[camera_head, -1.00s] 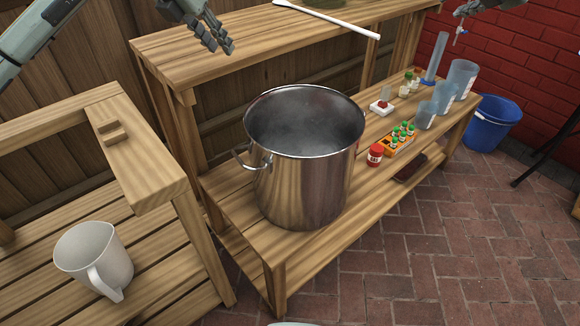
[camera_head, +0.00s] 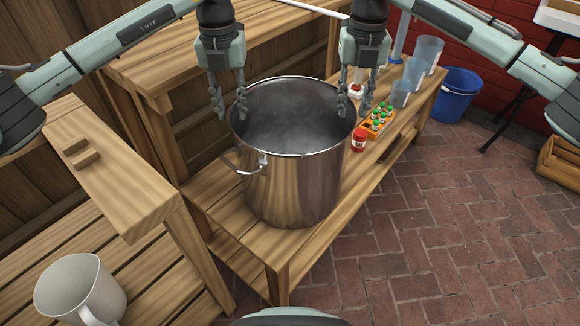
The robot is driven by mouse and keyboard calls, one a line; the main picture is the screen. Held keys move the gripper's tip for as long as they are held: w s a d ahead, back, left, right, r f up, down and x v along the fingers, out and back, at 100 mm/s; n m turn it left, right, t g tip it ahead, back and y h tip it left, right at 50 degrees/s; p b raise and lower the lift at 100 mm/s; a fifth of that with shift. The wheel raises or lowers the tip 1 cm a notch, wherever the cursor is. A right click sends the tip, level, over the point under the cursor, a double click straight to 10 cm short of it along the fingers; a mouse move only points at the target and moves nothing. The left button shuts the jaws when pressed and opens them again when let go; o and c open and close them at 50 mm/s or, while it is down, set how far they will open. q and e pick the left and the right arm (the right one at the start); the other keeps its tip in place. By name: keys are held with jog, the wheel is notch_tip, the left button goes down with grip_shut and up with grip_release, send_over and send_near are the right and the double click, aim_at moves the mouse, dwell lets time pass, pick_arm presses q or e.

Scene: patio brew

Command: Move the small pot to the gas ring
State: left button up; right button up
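A large steel pot (camera_head: 295,185) stands upright on the wooden bench, open at the top, with grey contents or a grey inside. It is the only pot in view, and I cannot tell whether it is the small one. My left gripper (camera_head: 229,107) points down at the pot's left rim, its fingers apart on either side of the rim line. My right gripper (camera_head: 354,107) points down at the right rim in the same way, fingers apart. I cannot tell whether either touches the rim. No gas ring is visible.
A white jug (camera_head: 78,286) stands on the slatted wooden table at lower left. Right of the pot are a red-lidded jar (camera_head: 359,141), an orange rack of small bottles (camera_head: 378,122) and clear beakers (camera_head: 413,75). A blue bucket (camera_head: 457,95) and wooden crate (camera_head: 563,165) stand on the brick floor.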

aim_at(349, 129)
pick_arm(q)
jog(key=shift+d, duration=0.1)
